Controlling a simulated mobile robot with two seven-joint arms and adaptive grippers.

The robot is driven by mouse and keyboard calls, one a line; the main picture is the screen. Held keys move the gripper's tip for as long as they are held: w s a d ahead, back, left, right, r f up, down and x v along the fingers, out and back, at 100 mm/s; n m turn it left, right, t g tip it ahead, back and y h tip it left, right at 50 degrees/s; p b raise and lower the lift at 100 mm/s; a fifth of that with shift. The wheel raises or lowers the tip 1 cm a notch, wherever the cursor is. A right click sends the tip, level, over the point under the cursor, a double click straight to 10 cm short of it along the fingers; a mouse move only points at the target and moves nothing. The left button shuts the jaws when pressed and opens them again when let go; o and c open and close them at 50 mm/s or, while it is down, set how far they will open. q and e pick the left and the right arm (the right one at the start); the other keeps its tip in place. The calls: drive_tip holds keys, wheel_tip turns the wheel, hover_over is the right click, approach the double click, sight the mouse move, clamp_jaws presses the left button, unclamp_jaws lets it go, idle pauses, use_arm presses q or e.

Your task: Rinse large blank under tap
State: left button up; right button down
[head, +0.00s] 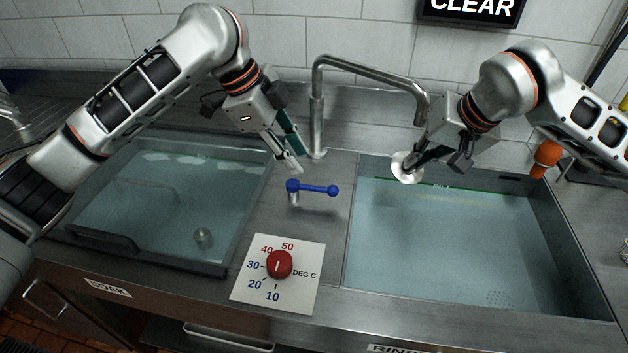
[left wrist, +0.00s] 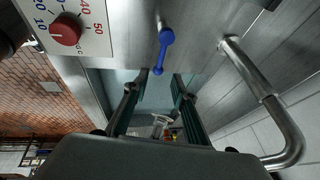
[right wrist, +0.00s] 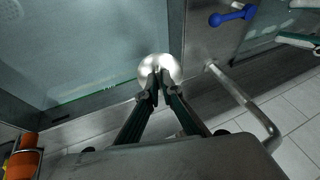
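The large blank, a pale shiny disc (head: 406,167), is in my right gripper (head: 416,163), under the tap's spout at the back left of the right basin. In the right wrist view the disc (right wrist: 160,68) sits at the closed fingertips (right wrist: 158,82). The tap (head: 318,92) is a bent metal pipe between the basins; no water stream shows. A blue lever (head: 315,189) stands in front of it. My left gripper (head: 295,155) is above and behind the lever; the left wrist view shows its fingers (left wrist: 158,82) apart and empty.
The left soak basin (head: 222,268) holds water and a small metal piece (head: 203,238). The right rinse basin (head: 350,250) is filled with water. An orange object (head: 546,157) stands at the right. A sign (head: 472,10) reads CLEAR.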

sight(318, 187)
use_arm(q)
drive_tip(key=x, duration=0.9)
drive_tip(key=shift+f, duration=0.25)
clamp_jaws()
